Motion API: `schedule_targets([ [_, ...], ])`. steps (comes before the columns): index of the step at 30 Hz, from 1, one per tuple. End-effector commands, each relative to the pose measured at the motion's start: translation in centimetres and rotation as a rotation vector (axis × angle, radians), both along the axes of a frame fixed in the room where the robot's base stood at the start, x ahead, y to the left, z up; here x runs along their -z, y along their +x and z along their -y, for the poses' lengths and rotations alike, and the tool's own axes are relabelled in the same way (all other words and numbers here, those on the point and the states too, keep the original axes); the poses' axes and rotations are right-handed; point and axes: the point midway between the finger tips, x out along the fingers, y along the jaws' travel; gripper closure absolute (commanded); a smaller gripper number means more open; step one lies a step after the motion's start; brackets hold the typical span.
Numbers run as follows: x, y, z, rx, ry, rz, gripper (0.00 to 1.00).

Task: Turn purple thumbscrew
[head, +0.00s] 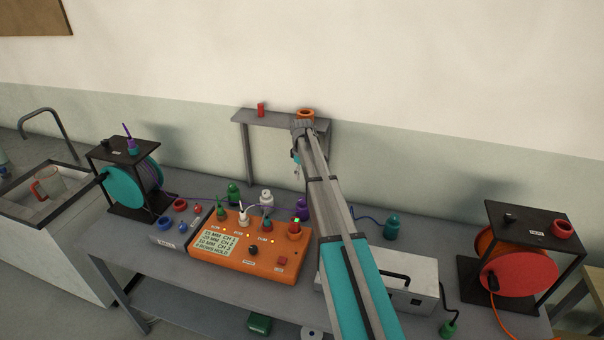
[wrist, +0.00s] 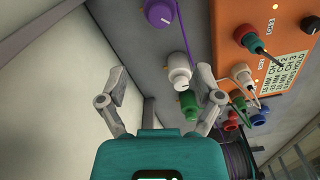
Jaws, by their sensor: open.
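The purple thumbscrew (head: 302,208) stands behind the orange control box, beside my arm, which covers part of it in the head view. In the wrist view the purple thumbscrew (wrist: 160,12) is at the top edge, partly cut off, with a small white mark on its face. My gripper (wrist: 162,76) is open and empty, its two grey fingers spread wide. The thumbscrew lies beyond the fingertips, apart from them. A white thumbscrew (wrist: 180,75) and a green one (wrist: 188,103) appear nearer the right finger.
The orange control box (head: 243,259) carries several plugs and a screen. The white (head: 266,198) and green (head: 233,193) thumbscrews stand left of the purple one. A grey shelf (head: 275,119) is behind. Cable reels (head: 133,188) (head: 522,272) stand at both bench ends.

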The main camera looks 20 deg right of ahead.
Motion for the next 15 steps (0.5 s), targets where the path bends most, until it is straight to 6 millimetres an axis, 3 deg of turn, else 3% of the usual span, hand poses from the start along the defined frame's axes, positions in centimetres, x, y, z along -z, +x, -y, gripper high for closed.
schedule_targets([
  [3, -1.0, 0.0, 0.0, 0.000, 0.000, 0.000, 0.16],
  [15, 1.3, -4.1, -2.5, 0.073, 0.000, 0.000, 0.16],
])
